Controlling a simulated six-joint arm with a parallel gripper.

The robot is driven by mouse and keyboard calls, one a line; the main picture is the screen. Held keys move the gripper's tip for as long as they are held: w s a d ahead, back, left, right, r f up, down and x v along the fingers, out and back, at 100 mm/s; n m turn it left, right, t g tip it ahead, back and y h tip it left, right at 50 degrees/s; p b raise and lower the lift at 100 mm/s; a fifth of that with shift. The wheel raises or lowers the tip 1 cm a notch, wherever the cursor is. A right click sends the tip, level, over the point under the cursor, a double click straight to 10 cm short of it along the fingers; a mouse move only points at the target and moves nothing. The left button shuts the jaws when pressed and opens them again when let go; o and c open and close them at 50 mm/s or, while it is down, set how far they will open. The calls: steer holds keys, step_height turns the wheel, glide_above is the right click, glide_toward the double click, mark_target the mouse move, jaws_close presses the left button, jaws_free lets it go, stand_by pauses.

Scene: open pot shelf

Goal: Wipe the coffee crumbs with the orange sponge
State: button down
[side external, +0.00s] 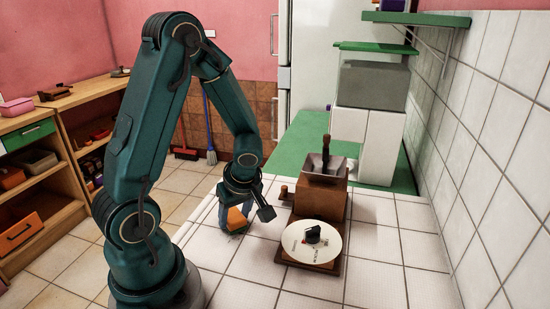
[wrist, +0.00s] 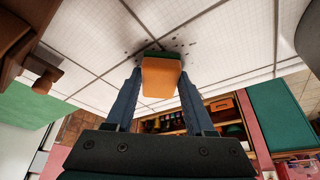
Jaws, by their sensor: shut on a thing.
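The orange sponge (side external: 237,221) has a dark green scouring side. It is between the two fingers of my gripper (side external: 235,224), at the left part of the white tiled counter (side external: 375,245). In the wrist view my gripper (wrist: 160,76) is shut on the sponge (wrist: 161,80), one blue-grey finger on each side. The green side faces the tiles; whether it touches them I cannot tell. Dark coffee crumbs (wrist: 182,43) lie scattered on the tiles around the sponge's far end. Any crumbs under the sponge are hidden.
A wooden coffee grinder (side external: 320,195) stands right of my gripper, with a round white disc (side external: 312,243) in front of it. Behind are white blocks (side external: 380,147) with a grey bin (side external: 373,84). A tiled wall (side external: 490,150) bounds the right; the counter's front right is clear.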

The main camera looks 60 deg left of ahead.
mark_target(226, 243)
steer(key=shift+w+a+r, duration=0.25)
steer(key=shift+w+a, duration=0.1)
steer(key=shift+w+a+f, duration=0.2)
steer(key=shift+w+a, duration=0.45)
steer(key=shift+a, duration=0.05)
steer(key=shift+w+a+f, duration=0.15)
steer(key=shift+w+a, duration=0.5)
steer(key=shift+w+d+r, duration=0.3)
steer(key=shift+s+d+f, duration=0.2)
steer(key=shift+d, duration=0.05)
steer(key=shift+s+d, duration=3.5)
steer(key=shift+w+a+r, duration=0.2)
steer(key=shift+w+a, duration=1.25)
steer(key=shift+w+a+f, duration=0.1)
steer(key=shift+w+a, duration=1.2)
steer(key=shift+w+a+f, duration=0.2)
steer(key=shift+w+a, duration=0.55)
steer(key=shift+a, duration=0.05)
steer(key=shift+w+a+r, duration=0.1)
steer(key=shift+w+r, duration=0.05)
steer(key=shift+r, duration=0.45)
steer(key=shift+w+a+r, duration=0.1)
steer(key=shift+r, duration=0.5)
step_height(226, 243, up, 6)
